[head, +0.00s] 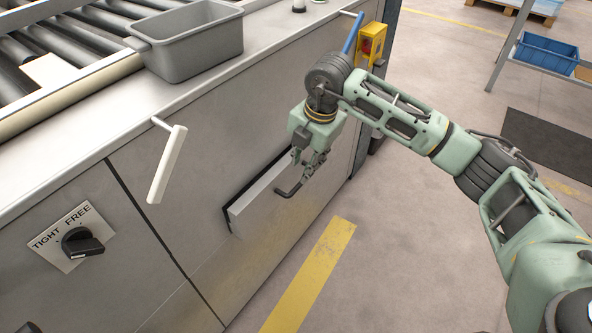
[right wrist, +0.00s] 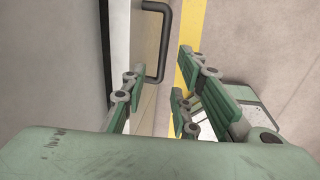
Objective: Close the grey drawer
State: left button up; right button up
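The grey drawer (head: 258,203) sits in the side of the metal machine and stands slightly out from it. Its dark bar handle (head: 290,189) sticks out from the front. My right gripper (head: 312,168) is beside the drawer front, close to the handle, and partly overlaps it in the head view. In the right wrist view the handle (right wrist: 168,45) shows between the spread fingers of my right gripper (right wrist: 158,85). The fingers are open and hold nothing; I cannot tell whether they touch the drawer. My left gripper is out of view.
A white lever (head: 167,165) and a black TIGHT/FREE knob (head: 83,243) stick out from the machine left of the drawer. A grey bin (head: 195,45) stands on its top ledge. A yellow box (head: 371,45) is at the corner. The floor by the yellow stripe (head: 312,280) is clear.

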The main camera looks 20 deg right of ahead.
aim_at(299, 184)
jog(key=f, duration=0.4)
jog(key=f+b, duration=0.1)
jog(key=f, duration=0.1)
jog(key=shift+w+a, duration=0.2)
jog(key=shift+a, duration=0.2)
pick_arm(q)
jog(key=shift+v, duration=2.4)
pick_arm(e)
jog(key=shift+w+f, duration=0.1)
jog(key=shift+f, duration=0.45)
grip_shut()
